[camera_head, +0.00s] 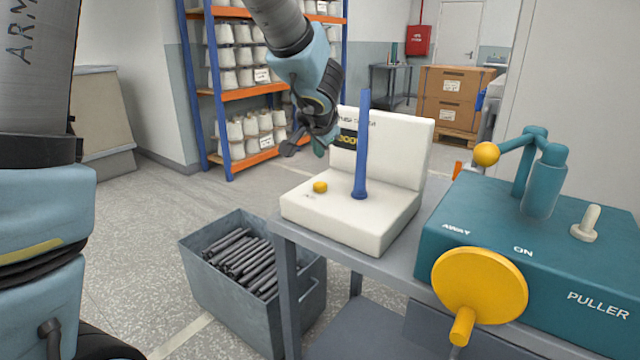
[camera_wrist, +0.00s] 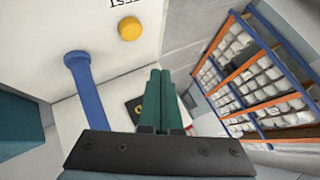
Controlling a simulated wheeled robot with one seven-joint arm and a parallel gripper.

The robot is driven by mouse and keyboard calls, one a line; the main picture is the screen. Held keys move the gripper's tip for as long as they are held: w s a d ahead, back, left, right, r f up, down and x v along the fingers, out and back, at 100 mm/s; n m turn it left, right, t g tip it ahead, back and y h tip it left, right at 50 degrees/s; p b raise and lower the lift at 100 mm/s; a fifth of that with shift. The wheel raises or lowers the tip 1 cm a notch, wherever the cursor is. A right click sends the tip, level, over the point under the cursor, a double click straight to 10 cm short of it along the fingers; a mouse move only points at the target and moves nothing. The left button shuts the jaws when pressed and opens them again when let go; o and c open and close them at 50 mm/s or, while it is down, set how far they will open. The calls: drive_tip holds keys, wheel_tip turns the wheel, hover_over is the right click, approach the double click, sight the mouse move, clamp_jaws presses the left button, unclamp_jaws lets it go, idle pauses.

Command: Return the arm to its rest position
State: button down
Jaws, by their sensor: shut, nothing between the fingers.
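My gripper (camera_head: 302,147) hangs above and beside the left rear of the white tray stand (camera_head: 350,222). In the wrist view its two green fingers (camera_wrist: 160,88) are together with nothing between them. A blue peg (camera_head: 362,150) stands upright on the stand, to the right of my gripper. It also shows in the wrist view (camera_wrist: 88,105), apart from the fingers. A yellow button (camera_head: 320,187) sits on the stand's top, below my gripper. It shows near the top of the wrist view (camera_wrist: 130,28). My arm reaches down from the top of the head view.
A teal puller machine (camera_head: 560,260) with a yellow handwheel (camera_head: 479,292) and a lever with a yellow knob (camera_head: 486,153) stands at right. A grey bin (camera_head: 215,285) of dark rods is on the floor. Shelves of white bobbins (camera_head: 234,92) stand behind.

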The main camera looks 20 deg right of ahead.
idle(0.3)
drive_tip(key=a+f+n+g+y+p, duration=0.2)
drive_tip(key=a+n+g+y+p, duration=0.3)
drive_tip(key=a, duration=1.8)
drive_tip(key=s+a+f+n+g+h+p, duration=0.1)
drive_tip(key=s+a+n, duration=0.6)
drive_tip(key=s+a, duration=0.3)
drive_tip(key=shift+a+f+n+g, duration=0.15)
drive_tip(key=shift+a+n+g, duration=0.25)
drive_tip(key=shift+a, duration=1.05)
